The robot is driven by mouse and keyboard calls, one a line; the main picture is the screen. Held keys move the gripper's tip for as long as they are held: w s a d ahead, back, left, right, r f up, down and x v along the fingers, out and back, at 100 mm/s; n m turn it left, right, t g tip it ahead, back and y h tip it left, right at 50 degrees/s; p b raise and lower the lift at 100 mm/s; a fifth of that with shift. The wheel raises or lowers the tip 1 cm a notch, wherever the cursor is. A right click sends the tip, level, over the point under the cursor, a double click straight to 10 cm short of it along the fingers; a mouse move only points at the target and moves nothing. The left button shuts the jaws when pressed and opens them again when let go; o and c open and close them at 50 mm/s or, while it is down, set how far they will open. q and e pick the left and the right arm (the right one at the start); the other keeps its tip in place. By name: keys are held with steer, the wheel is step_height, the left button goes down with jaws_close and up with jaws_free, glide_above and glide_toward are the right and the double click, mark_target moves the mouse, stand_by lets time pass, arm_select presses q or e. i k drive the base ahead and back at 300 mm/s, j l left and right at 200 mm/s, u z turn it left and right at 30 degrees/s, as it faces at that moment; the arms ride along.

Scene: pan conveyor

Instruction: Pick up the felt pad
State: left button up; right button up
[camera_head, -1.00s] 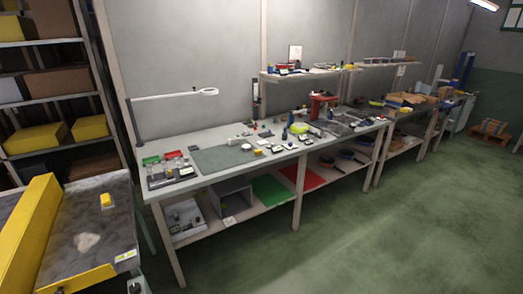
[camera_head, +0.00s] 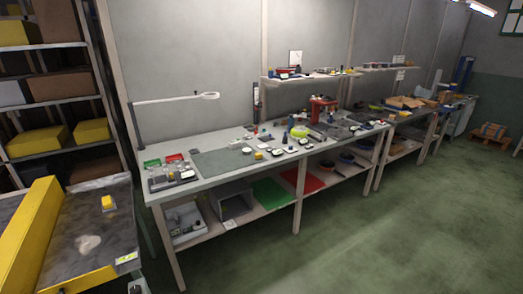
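I cannot pick out a felt pad with certainty. A small pale flat patch (camera_head: 89,243) of irregular shape lies on the dark bed of the yellow-sided conveyor (camera_head: 30,236) at the lower left, but I cannot tell what it is. Many small items on the long workbench (camera_head: 172,199) are too small to name. A flat grey-green mat (camera_head: 222,162) lies on its left part. Neither of my grippers is in view.
A small yellow block (camera_head: 107,203) sits on the conveyor. Shelving with boxes (camera_head: 90,131) stands behind it at the left. A lamp (camera_head: 210,96) and wall shelves (camera_head: 310,77) overhang the bench. The green floor (camera_head: 380,230) in front is clear.

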mark_target(257, 156)
steer(key=i+l, duration=0.15)
steer(key=i, duration=1)
steer(key=i+l+z, duration=0.15)
steer(key=i, duration=1)
